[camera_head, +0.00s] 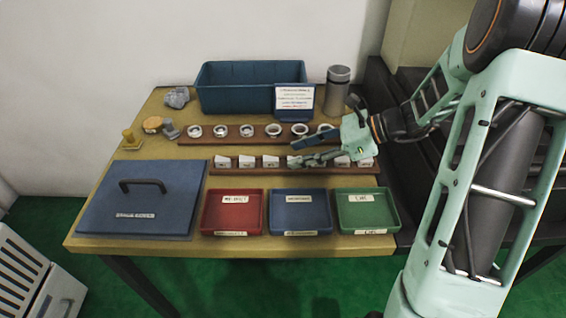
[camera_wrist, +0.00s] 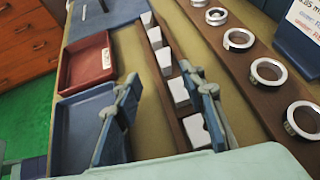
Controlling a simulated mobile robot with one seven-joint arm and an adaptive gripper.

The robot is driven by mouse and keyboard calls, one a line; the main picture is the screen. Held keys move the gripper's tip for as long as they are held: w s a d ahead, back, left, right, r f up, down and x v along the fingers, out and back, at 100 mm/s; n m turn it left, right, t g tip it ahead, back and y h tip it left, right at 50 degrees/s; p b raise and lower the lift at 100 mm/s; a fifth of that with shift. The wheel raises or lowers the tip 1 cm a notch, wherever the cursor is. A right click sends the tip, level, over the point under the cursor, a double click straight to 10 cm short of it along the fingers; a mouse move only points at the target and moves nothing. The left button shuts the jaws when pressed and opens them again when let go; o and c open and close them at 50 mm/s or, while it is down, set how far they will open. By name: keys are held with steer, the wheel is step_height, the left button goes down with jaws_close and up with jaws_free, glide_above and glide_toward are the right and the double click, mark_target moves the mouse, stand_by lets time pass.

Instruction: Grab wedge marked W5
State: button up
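A row of white wedges stands on the front wooden rail (camera_head: 232,170); in the wrist view the row includes a near wedge (camera_wrist: 195,131), one beyond it (camera_wrist: 178,91) and a farther one (camera_wrist: 164,61). Their marks are too small to read, so I cannot tell which is W5. My gripper (camera_head: 293,151) is open above the rail's middle, partly hiding the row in the head view. In the wrist view my gripper (camera_wrist: 167,84) has its two fingers spread on either side of the row, with nothing visibly held.
A rear rail carries metal rings (camera_head: 247,130). In front are a red tray (camera_head: 206,228), a blue tray (camera_head: 328,228) and a green tray (camera_head: 393,228). A lidded blue panel (camera_head: 110,212) lies left. A blue bin (camera_head: 225,85) and grey canister (camera_head: 337,90) stand behind.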

mark_target(271, 159)
steer(key=shift+w+m, duration=0.2)
steer(key=shift+m, duration=0.1)
steer(key=shift+w+a, duration=0.1)
steer(key=b+x, duration=0.2)
steer(key=x, duration=0.5)
steer(key=shift+w, duration=0.15)
jaws_close()
